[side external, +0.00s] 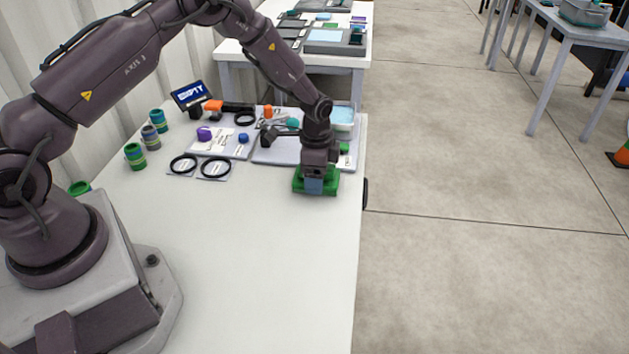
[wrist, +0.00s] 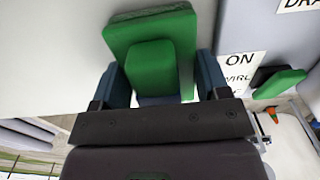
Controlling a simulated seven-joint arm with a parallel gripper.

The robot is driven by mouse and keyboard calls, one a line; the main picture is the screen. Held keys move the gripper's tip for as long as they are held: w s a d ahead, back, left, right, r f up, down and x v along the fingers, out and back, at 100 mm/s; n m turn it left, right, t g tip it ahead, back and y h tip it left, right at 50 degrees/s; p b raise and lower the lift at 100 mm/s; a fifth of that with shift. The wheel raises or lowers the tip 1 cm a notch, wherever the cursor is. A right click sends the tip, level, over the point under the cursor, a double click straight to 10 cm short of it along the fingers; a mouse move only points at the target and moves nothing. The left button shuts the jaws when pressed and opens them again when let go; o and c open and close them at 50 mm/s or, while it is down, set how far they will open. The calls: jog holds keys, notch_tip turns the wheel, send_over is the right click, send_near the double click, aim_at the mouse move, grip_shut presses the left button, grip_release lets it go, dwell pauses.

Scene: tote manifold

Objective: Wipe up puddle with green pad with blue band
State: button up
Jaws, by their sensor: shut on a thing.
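A green pad (side external: 300,183) is at the right side of the white table, just in front of the grey board. In the wrist view the green pad (wrist: 118,38) has a raised green grip block between my fingers. My gripper (side external: 315,180) points down and is shut on that block; its blue-grey fingers flank the block in the wrist view (wrist: 160,75). I cannot clearly make out a blue band on the pad. Whether the pad touches the table or hovers just above it is unclear. I cannot make out a puddle in either view.
Behind the pad are a grey board (side external: 276,150) with fittings and a bin (side external: 343,130) holding something light blue. Two black rings (side external: 215,167) lie to the left. Striped cylinders (side external: 135,156) stand farther left. The table's front middle is clear; its right edge is close.

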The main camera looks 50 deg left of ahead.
jog(key=shift+w+a, duration=0.25)
jog(key=shift+a, duration=0.05)
jog(key=shift+r, duration=4.1)
